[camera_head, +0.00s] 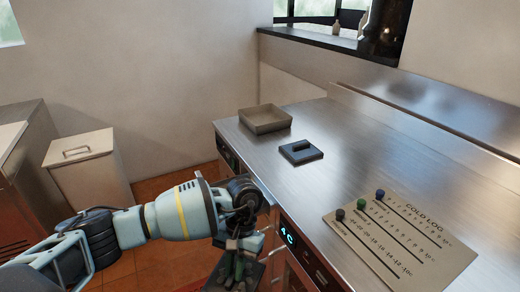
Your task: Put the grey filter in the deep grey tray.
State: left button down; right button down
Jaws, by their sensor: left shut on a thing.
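The deep grey tray (265,119) sits empty at the far left of the steel counter. My left gripper (242,252) is low at the bottom middle, in front of the counter's front edge. It is shut on a dark grey flat thing, which looks like the grey filter (257,272). The gripper's fingers and the bottom edge of the picture hide much of it. The held thing is apart from the tray, nearer to me and lower. My right gripper is not in view.
A cold log board (405,240) with several coloured knobs lies at the near right. A white lidded bin (88,165) stands at left.

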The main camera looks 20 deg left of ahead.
aim_at(264, 122)
jog(key=i+j, duration=0.1)
jog(key=j, duration=0.5)
jog(key=i+j, duration=0.1)
jog(key=j, duration=0.5)
jog(key=i+j, duration=0.1)
jog(key=j, duration=0.45)
jog(key=i+j, duration=0.1)
jog(key=j, duration=0.5)
jog(key=i+j, duration=0.1)
jog(key=j, duration=0.5)
jog(key=i+j, duration=0.1)
jog(key=j, duration=0.5)
jog(key=i+j, duration=0.15)
jog(key=j, duration=0.45)
jog(key=i+j, duration=0.1)
jog(key=j, duration=0.45)
jog(key=z, duration=0.65)
